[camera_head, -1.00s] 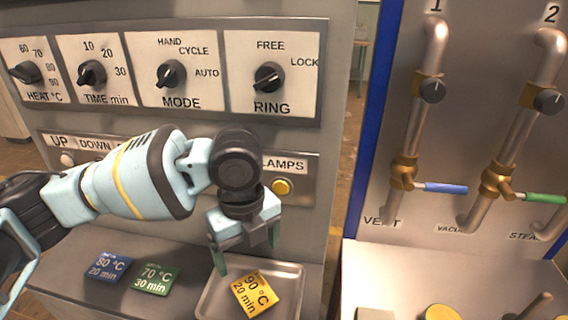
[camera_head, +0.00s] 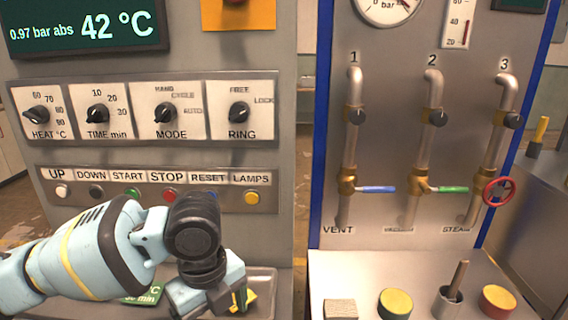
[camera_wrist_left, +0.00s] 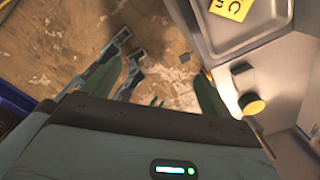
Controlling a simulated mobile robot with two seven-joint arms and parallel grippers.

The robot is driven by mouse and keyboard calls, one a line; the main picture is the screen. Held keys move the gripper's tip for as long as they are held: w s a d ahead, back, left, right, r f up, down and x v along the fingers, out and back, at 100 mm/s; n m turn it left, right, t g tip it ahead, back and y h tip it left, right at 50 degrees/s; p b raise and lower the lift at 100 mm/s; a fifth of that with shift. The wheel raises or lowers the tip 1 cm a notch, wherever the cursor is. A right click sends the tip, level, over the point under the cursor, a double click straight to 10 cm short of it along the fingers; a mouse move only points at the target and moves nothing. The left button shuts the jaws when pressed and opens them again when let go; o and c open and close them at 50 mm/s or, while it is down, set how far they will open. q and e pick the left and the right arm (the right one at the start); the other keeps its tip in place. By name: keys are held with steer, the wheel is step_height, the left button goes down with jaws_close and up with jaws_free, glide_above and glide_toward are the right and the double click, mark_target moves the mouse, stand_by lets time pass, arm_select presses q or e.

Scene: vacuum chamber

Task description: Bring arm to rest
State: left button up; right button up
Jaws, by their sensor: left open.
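My left arm (camera_head: 95,250) comes in from the left in the head view, in front of the left cabinet. Its left gripper (camera_wrist_left: 158,85) hangs low at the metal tray (camera_head: 262,280), with its fingertips out of sight in the head view. In the left wrist view its two fingers stand apart with nothing between them, over the worn floor. The tray (camera_wrist_left: 284,22) is to the upper right there, with a yellow card (camera_wrist_left: 232,8) in it. The yellow card (camera_head: 250,298) is mostly hidden behind the gripper in the head view. My right gripper is not in view.
A green card (camera_head: 143,296) lies on the ledge, partly behind my arm. A button row (camera_head: 150,193) and knobs (camera_head: 163,113) are above. To the right are valve pipes (camera_head: 350,130) and a shelf with a yellow-topped cylinder (camera_head: 395,300). A floor gap separates the cabinets.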

arm_select(q)
steer(key=s+d+f+n+t+h, duration=0.1)
steer(key=s+d+f+n+h, duration=0.3)
steer(key=f, duration=0.3)
steer(key=s+d+f+n+h, duration=0.2)
steer(key=s+d+f+n, duration=0.25)
steer(key=f+n, duration=0.2)
steer(key=s+a+f+n+y, duration=0.3)
steer(key=s+a+f+n, duration=0.35)
steer(key=s+a, duration=0.3)
steer(key=s+a+f+n+y, duration=0.3)
steer(key=s+a+f+n, duration=0.2)
steer(key=s+a+n, duration=0.5)
steer(key=w+d+f+m+t+h, duration=0.1)
steer(key=w+d+f+t, duration=0.1)
steer(key=w+f+t, duration=0.5)
steer(key=shift+f+m+t+h, duration=0.4)
steer(key=shift+f, duration=1)
